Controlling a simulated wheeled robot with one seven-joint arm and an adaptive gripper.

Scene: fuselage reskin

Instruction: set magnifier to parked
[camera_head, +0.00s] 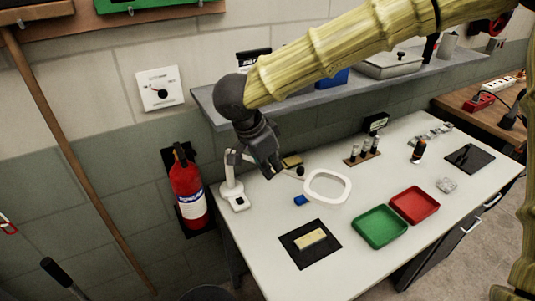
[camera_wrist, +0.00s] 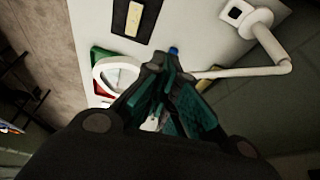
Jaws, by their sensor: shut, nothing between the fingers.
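The magnifier is a white ring-shaped head (camera_head: 327,186) on a jointed white arm, with its base (camera_head: 232,190) at the left end of the white table. The ring hangs over the middle of the table. In the wrist view the ring (camera_wrist: 115,75) is left of my fingers, and its arm (camera_wrist: 240,71) runs off to the right. My gripper (camera_head: 268,172) is above the table, between the base and the ring, close to the magnifier's arm. Its fingers (camera_wrist: 160,68) are shut and empty. I cannot tell whether they touch the arm.
A green tray (camera_head: 379,227) and a red tray (camera_head: 414,204) lie right of the ring. A black mat (camera_head: 297,258) holds a tan block. A bottle rack (camera_head: 362,158) stands behind. A grey shelf (camera_head: 222,118) overhangs the back. A fire extinguisher (camera_head: 188,190) hangs left.

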